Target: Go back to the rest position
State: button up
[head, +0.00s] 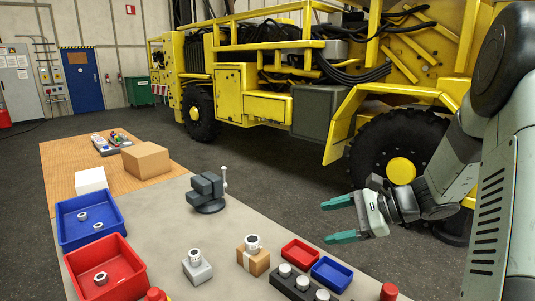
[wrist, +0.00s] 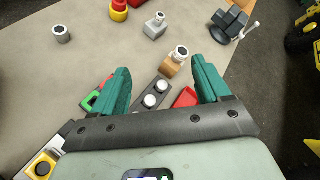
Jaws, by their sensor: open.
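My gripper (head: 343,220) is at the right of the head view, above the right edge of the table. Its two green fingers are apart, with nothing between them in the head view. In the wrist view the open fingers (wrist: 158,88) point over the table, with the black block of white-topped parts (wrist: 150,95) below and between them. The gripper touches nothing that I can see.
The table (head: 150,240) holds a blue bin (head: 64,228), a red bin (head: 80,258), a grey vise (head: 207,190), a cardboard block (head: 253,260), a grey block (head: 197,270) and small red (head: 300,252) and blue (head: 331,273) trays. A yellow vehicle (head: 265,106) stands behind.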

jog(key=s+a+r+n+h, duration=0.4)
jog(key=s+a+r+n, duration=0.3)
jog(key=s+r+n, duration=0.15)
jog(key=s+a+r+n+h, duration=0.4)
jog(key=s+a+r+n, duration=0.25)
jog(key=s, duration=0.35)
jog(key=s+d+n+t+h, duration=0.1)
jog(key=s+d+h, duration=0.2)
jog(key=s+d, duration=0.3)
jog(key=shift+s+d+f, duration=0.15)
jog(key=shift+d, duration=0.95)
